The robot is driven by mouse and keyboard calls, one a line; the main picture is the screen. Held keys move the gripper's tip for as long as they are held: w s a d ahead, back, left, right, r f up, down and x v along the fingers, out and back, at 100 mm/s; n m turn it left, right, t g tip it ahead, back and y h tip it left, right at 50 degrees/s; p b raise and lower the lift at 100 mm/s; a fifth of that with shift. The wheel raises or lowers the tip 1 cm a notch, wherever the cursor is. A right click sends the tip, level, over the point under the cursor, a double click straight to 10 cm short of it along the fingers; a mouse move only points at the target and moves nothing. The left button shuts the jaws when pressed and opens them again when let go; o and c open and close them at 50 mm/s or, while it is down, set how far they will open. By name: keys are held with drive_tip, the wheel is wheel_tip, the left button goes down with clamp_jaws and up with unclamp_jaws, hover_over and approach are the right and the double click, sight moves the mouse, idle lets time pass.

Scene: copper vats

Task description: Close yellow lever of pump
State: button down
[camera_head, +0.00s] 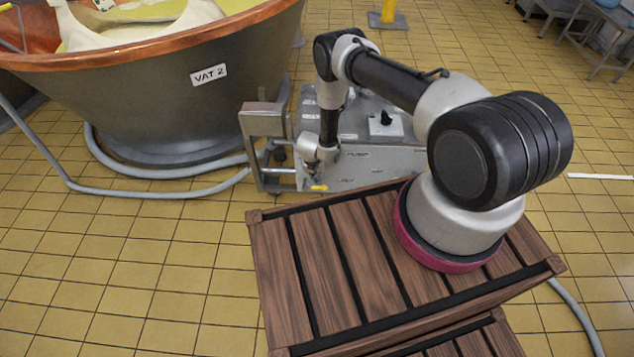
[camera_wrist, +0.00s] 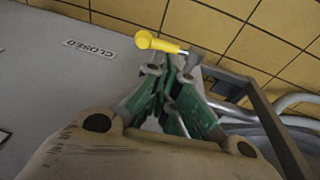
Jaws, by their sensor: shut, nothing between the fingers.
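The yellow lever (camera_wrist: 158,43) of the pump shows in the wrist view, just beyond my fingertips. Its rounded knob is at the left and its thin end meets a metal fitting at the right. My gripper (camera_wrist: 168,70) has green-padded fingers, shut with nothing between them. The tips are very close to the lever; I cannot tell whether they touch it. In the head view, the lever is a small yellow spot (camera_head: 318,187) at the pump's front edge, below my wrist. The grey pump (camera_head: 385,160) carries a label reading CLOSED (camera_wrist: 90,48), left of the lever in the wrist view.
A metal bracket (camera_head: 264,125) stands at the pump's left, close to my wrist. VAT 2 (camera_head: 190,95) is behind left, with a grey hose (camera_head: 150,193) on the tiled floor. The slatted wooden top (camera_head: 335,260) is clear beside my arm.

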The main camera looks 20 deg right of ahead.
drive_tip(key=x, duration=0.5)
drive_tip(key=shift+f, duration=0.35)
drive_tip(key=shift+d+f, duration=0.25)
drive_tip(key=shift+f, duration=0.35)
